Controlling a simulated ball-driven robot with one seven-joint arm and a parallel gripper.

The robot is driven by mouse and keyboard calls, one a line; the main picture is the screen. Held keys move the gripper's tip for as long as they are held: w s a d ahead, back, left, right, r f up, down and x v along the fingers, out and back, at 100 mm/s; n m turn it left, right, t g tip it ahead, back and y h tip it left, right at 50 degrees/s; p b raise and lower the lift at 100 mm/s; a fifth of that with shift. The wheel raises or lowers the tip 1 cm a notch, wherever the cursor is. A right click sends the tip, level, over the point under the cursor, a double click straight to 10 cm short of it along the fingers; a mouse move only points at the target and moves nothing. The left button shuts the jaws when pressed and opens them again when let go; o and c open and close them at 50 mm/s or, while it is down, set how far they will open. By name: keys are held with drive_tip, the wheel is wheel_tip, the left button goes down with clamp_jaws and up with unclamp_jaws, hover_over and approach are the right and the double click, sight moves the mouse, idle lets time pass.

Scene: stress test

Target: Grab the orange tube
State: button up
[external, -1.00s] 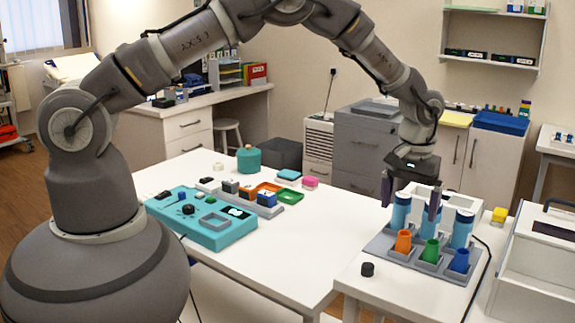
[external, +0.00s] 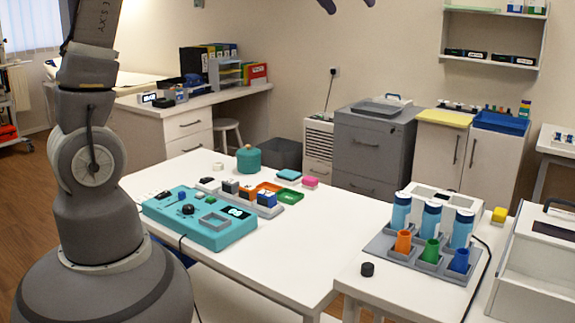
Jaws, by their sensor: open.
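The orange tube (external: 403,242) stands upright in the front left slot of the grey rack (external: 386,254) on the right table. A green tube (external: 430,251) and a blue tube (external: 459,260) stand to its right in the same front row. Only the fingertips of my gripper (external: 348,4) show, at the top edge of the view. They are apart with nothing visible between them, high above the tables and well away from the tube. The rest of my gripper is out of frame.
A black knob-like piece (external: 367,269) lies left of the rack, and a white box (external: 545,265) stands right. A teal panel (external: 205,228) sits on the left table.

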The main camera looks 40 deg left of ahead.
drive_tip(key=s+a+r+t+y+b, duration=0.1)
drive_tip(key=s+a+r+t+b, duration=0.4)
drive_tip(key=s+a+r, duration=0.8)
drive_tip(key=shift+a+r+t+y+b, duration=0.3)
drive_tip(key=shift+a+r+t+y, duration=0.1)
drive_tip(key=shift+r+t, duration=0.1)
drive_tip(key=shift+s+a+r+t+y, duration=0.15)
drive_tip(key=shift+s+a+r, duration=0.2)
drive_tip(key=shift+s, duration=0.2)
drive_tip(key=shift+s+a+r+t+y, duration=0.15)
drive_tip(key=shift+s+a+r, duration=0.05)
drive_tip(key=shift+s+r, duration=0.3)
drive_tip(key=c, duration=0.6)
drive_tip(key=shift+c, duration=0.5)
